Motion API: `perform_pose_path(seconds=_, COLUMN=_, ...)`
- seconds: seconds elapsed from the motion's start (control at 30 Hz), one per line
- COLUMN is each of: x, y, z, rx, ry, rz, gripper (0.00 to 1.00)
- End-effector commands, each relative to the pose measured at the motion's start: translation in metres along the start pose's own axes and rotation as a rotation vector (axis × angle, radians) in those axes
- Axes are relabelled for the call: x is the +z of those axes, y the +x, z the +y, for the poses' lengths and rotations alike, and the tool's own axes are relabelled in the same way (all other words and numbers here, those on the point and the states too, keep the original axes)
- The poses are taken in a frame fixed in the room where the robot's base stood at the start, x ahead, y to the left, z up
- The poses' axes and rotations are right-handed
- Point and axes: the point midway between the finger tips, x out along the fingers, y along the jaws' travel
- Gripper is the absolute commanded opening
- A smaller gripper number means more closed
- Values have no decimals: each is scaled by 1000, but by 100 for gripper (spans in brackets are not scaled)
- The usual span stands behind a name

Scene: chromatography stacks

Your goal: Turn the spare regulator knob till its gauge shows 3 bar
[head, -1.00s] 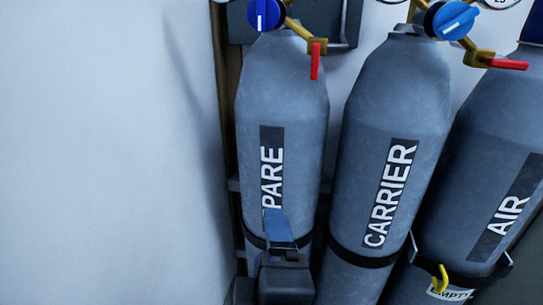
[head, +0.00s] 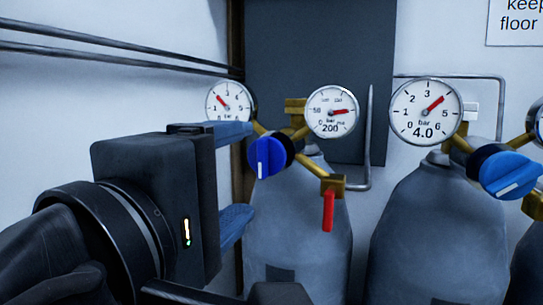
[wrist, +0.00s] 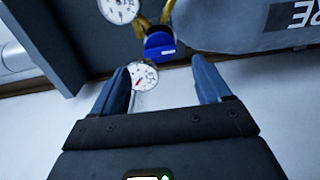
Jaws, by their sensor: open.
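The spare regulator's blue knob (head: 267,157) has a white mark that stands near upright in the head view. Its small gauge (head: 230,102) is at the left, with the red needle pointing up and left, on the low side of the dial; its lower edge is hidden by my upper finger. Its other gauge (head: 330,110) reads 200. My gripper (head: 249,170) is open and empty, its fingers pointing at the knob from the left, one higher and one lower. In the wrist view the knob (wrist: 160,46) lies beyond the gap between the fingertips (wrist: 161,68); contact is not visible.
A red-handled valve (head: 328,208) hangs right of the spare knob. The carrier gauge (head: 427,110) reads 4.0, with its own blue knob (head: 508,174) further right. Grey cylinders (head: 300,240) stand below. Rails (head: 120,48) run along the left wall.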

Motion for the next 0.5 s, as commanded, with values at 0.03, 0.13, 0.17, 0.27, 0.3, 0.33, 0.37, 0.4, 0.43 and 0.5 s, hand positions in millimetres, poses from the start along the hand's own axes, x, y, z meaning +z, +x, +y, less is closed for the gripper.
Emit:
perform_pose_path(seconds=0.03, x=1, y=9, z=1, rx=-1, ry=-1, rz=-4, gripper=77)
perform_pose_path(seconds=0.13, x=1, y=25, z=1, rx=0, ry=-1, rz=-3, gripper=77)
perform_pose_path(seconds=0.17, x=1, y=29, z=1, rx=-1, ry=-1, rz=-4, gripper=77)
perform_pose_path(seconds=0.27, x=1, y=44, z=1, rx=0, ry=-2, rz=-3, gripper=77)
perform_pose_path(seconds=0.3, x=1, y=48, z=1, rx=-1, ry=-1, rz=-2, gripper=77)
perform_pose_path(seconds=0.33, x=0, y=51, z=0, rx=-1, ry=-1, rz=-1, gripper=77)
perform_pose_path(seconds=0.37, x=0, y=54, z=0, rx=0, ry=-1, rz=0, gripper=77)
perform_pose_path(seconds=0.4, x=0, y=57, z=0, rx=0, ry=-1, rz=0, gripper=77)
perform_pose_path(seconds=0.43, x=0, y=59, z=0, rx=0, ry=-1, rz=-1, gripper=77)
perform_pose_path(seconds=0.5, x=0, y=62, z=-1, rx=-1, ry=0, rz=0, gripper=77)
